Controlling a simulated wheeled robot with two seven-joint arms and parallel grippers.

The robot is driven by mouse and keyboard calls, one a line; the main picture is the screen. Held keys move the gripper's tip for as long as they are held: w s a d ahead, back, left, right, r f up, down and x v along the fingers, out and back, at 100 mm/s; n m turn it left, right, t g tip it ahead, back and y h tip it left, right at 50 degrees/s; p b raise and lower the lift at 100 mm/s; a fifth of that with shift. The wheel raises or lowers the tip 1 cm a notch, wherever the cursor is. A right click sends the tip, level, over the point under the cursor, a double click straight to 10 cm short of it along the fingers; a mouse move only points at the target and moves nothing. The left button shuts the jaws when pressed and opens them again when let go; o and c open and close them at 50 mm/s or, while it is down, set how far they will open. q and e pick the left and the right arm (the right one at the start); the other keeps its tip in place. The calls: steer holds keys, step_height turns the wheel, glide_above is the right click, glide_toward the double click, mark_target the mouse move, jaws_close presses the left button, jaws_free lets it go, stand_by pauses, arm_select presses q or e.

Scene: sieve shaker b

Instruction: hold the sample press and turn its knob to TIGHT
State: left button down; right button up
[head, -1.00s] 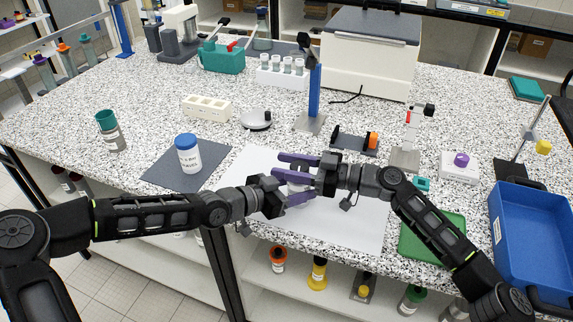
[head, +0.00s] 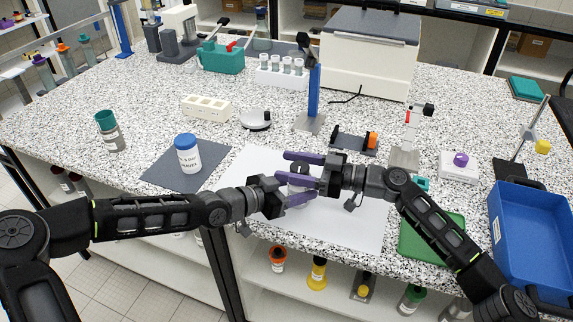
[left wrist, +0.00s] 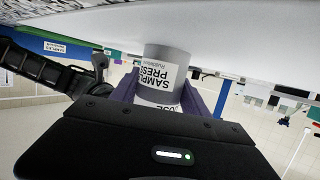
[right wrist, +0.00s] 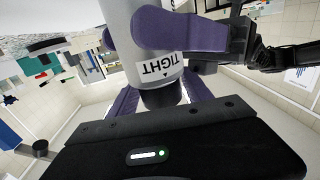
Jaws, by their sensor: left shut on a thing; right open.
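The sample press (left wrist: 167,68) is a grey cylinder with a white label, seen in the left wrist view. My left gripper (left wrist: 163,88) is shut on its body and holds it above the white sheet (head: 345,222). In the right wrist view the press body (right wrist: 150,45) carries a TIGHT label with a small arrow, beside its dark knob (right wrist: 162,95). My right gripper (right wrist: 160,102) is open, with its fingers on either side of the knob; contact cannot be told. In the head view the purple fingers of my right gripper (head: 290,165) and left gripper (head: 303,190) partly hide the press.
A blue-capped jar (head: 188,155) stands on a dark mat (head: 160,178) at left. A small stand with an orange part (head: 372,140) is behind my right gripper. A green mat (head: 410,245) and a blue tray (head: 530,255) lie at right.

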steer(key=v, duration=0.7)
steer(key=shift+a, duration=0.1)
steer(key=s+a+r+m+g+y, duration=0.1)
steer(key=s+a+r+m+g, duration=0.2)
steer(key=s+a+m, duration=0.4)
steer(key=s+a+r+m+g+y, duration=0.25)
steer(key=s+a+m+g, duration=0.2)
steer(key=s+m, duration=0.4)
steer(key=w+d+f+m+t+h, duration=0.2)
steer(key=w+d+m+t+h, duration=0.2)
steer(key=m, duration=1)
steer(key=w+d+f+m+t+h, duration=0.3)
steer(key=w+d+m+t+h, duration=0.2)
steer(key=d+m+t, duration=0.4)
steer(key=m+t, duration=0.4)
steer(key=shift+w+f+m, duration=0.35)
steer(key=shift+a, duration=0.1)
